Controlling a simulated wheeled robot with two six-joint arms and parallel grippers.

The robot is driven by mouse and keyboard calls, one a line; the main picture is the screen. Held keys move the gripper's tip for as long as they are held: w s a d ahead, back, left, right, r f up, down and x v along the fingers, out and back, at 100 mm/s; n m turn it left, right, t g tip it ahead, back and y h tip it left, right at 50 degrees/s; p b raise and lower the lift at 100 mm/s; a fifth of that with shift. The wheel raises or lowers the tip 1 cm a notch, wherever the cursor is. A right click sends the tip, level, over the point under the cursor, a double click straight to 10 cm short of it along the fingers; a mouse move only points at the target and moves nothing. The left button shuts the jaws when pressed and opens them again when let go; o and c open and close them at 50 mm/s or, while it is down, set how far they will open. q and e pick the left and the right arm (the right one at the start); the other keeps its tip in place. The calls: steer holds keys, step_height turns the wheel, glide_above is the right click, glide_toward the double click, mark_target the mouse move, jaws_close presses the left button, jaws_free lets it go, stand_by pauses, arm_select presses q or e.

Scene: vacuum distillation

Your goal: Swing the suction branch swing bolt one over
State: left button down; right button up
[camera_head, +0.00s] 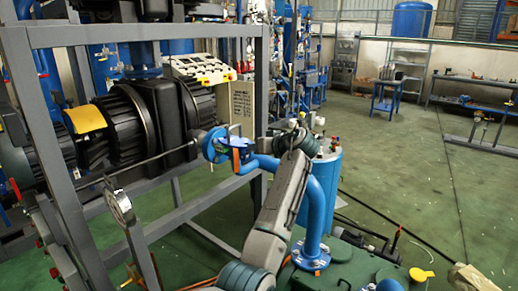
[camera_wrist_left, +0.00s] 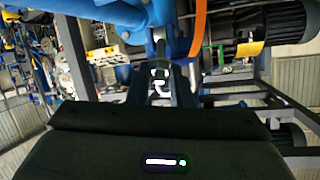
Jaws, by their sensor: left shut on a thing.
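The blue suction branch (camera_head: 318,200) rises from the green vessel and bends left to a round blue flange (camera_head: 213,145) by the frame. My left gripper (camera_head: 238,148) is at the flange, its arm reaching up from the bottom middle. In the left wrist view, my left gripper (camera_wrist_left: 160,72) is shut on a small part at the blue branch fitting (camera_wrist_left: 122,14). The part, at the place of the swing bolt, is mostly hidden between the fingers, so its angle cannot be told. My right gripper is not in view.
A grey steel frame (camera_head: 150,31) with black pump motors (camera_head: 122,118) stands at the left, close to the flange. A blue cylinder (camera_head: 325,170) stands behind the branch. Open green floor (camera_head: 400,170) lies to the right.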

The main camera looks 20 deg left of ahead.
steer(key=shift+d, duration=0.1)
arm_select(q)
steer(key=c, duration=1.6)
jaws_free()
steer(key=shift+o, duration=0.3)
steer(key=shift+w+a+f, duration=0.1)
steer(key=shift+a, duration=0.05)
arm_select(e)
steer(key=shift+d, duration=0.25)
